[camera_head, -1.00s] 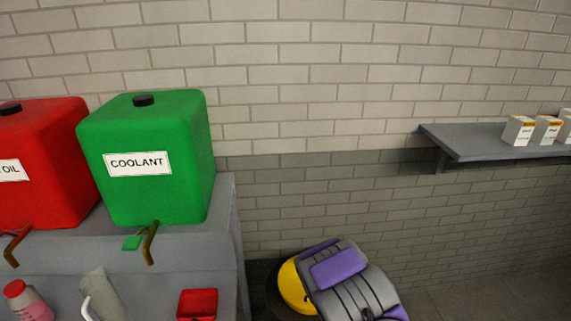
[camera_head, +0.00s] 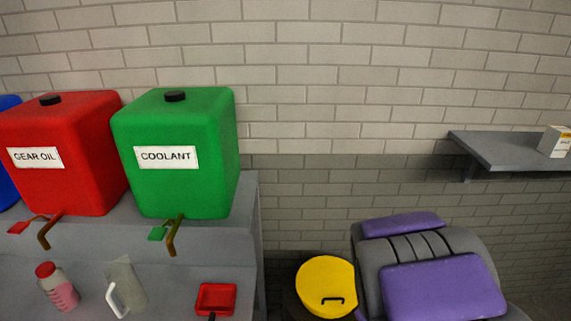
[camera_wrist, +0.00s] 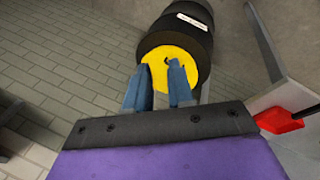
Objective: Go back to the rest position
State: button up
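My gripper (camera_wrist: 159,72) shows in the wrist view as two blue fingers held apart with nothing between them. It is open and empty. Beyond the fingertips lies a yellow lid (camera_wrist: 190,60) on a dark drum (camera_wrist: 176,27) with a white label. In the head view my purple and grey arm (camera_head: 440,285) is at the lower right, beside the yellow lid (camera_head: 325,288). The gripper fingers do not show in the head view.
A bench (camera_head: 245,245) on the left holds a red gear oil tank (camera_head: 75,180), a green coolant tank (camera_head: 185,120), a pink bottle (camera_head: 62,295), a jug (camera_head: 128,280) and a red tray (camera_head: 217,297). A wall shelf (camera_head: 510,152) with a white box (camera_head: 555,141) is right.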

jog(key=s+a+r+m+g+y, duration=0.1)
jog(key=s+r, duration=0.3)
jog(key=s, duration=0.4)
jog(key=s+a+r+m+g, duration=0.2)
jog(key=s+a+r+m, duration=0.1)
jog(key=s, duration=0.5)
jog(key=s+a+r+m+g+y, duration=0.1)
jog(key=s+a+r+m+g, duration=0.1)
jog(key=s+a+r, duration=0.2)
jog(key=s+r, duration=0.3)
jog(key=s, duration=0.1)
jog(key=shift+a+y, duration=0.15)
jog(key=shift+y, duration=0.15)
jog(key=shift+s, duration=0.1)
